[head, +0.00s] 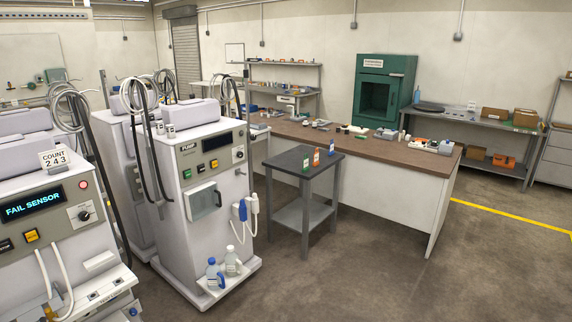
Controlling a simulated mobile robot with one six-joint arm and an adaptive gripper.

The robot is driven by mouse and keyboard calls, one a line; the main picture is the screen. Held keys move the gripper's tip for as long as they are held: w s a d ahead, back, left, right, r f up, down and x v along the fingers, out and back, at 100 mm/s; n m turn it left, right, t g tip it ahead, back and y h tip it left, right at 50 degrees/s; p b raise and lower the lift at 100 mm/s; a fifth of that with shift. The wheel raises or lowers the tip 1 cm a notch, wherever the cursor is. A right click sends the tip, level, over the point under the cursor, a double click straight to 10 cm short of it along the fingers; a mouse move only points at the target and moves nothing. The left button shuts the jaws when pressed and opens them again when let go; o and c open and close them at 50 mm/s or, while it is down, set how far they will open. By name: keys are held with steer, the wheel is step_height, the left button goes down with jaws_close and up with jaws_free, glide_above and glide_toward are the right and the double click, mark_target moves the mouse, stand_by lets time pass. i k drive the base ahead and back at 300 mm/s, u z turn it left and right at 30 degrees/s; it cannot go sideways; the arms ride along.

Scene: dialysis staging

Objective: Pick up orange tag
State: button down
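A small upright orange tag (316,157) stands on the dark top of a small grey side table (322,178). It is the middle one of three small tags in a slanting row. A green tag (306,163) is to its left and nearer, and a third tag (331,148) is to its right and farther back. The tags stand apart from each other. Any writing on them is too small to read. My gripper is not in this view.
A dialysis machine (205,170) on a wheeled base stands left of the side table. Another machine (60,235) reads "FAIL SENSOR". A long brown-topped bench (390,152) with small items runs behind the table. The floor (400,285) in front and to the right is clear.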

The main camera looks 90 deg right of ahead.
mark_target(316, 162)
steer(key=u, duration=0.6)
steer(key=k, duration=2.8)
steer(key=z, duration=1.15)
